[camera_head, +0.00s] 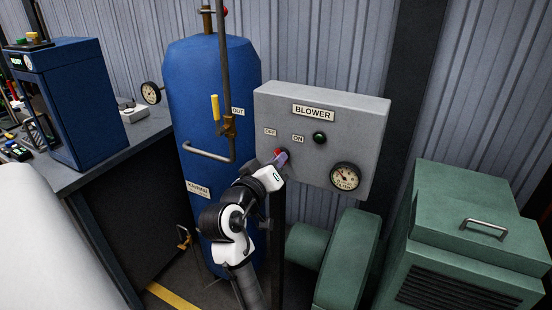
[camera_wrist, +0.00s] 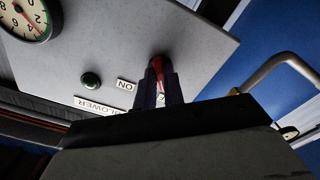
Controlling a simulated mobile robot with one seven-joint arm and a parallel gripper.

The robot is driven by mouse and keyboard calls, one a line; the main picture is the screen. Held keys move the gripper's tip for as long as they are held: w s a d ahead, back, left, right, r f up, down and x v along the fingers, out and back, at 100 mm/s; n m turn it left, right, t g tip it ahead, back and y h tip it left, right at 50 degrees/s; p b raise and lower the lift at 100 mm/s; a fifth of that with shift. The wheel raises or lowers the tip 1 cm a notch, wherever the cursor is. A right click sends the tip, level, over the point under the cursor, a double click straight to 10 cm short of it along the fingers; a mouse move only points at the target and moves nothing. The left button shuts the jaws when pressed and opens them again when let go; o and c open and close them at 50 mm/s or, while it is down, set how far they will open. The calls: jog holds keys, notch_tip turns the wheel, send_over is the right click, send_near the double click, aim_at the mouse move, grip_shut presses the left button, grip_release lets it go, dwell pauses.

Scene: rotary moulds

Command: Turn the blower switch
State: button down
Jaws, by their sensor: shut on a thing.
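The grey blower panel (camera_head: 300,108) stands at the middle of the head view, with a BLOWER label, OFF and ON labels, a dark green lamp and a round gauge. The red blower switch (camera_head: 278,152) sits below the OFF and ON labels, mostly hidden by my gripper (camera_head: 282,158). In the wrist view the panel (camera_wrist: 130,45) appears upside down. There my gripper (camera_wrist: 158,88) is shut on the red switch (camera_wrist: 157,66), one finger on each side. The fingers partly cover the OFF label. The switch's exact angle is hard to tell.
A blue tank (camera_head: 205,85) with a pipe and yellow-handled valve (camera_head: 215,108) stands left of the panel. Green blower machinery (camera_head: 465,230) fills the lower right. A bench with a blue machine (camera_head: 80,100) is at the left. Open space lies before the panel.

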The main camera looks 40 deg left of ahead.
jog(key=shift+n, duration=0.3)
jog(key=c, duration=1.5)
grip_release()
jog(key=shift+s, duration=0.15)
jog(key=b+v, duration=0.3)
jog(key=v, duration=1)
jog(key=shift+s+d, duration=0.15)
jog(key=shift+s, duration=0.1)
jog(key=shift+r, duration=0.1)
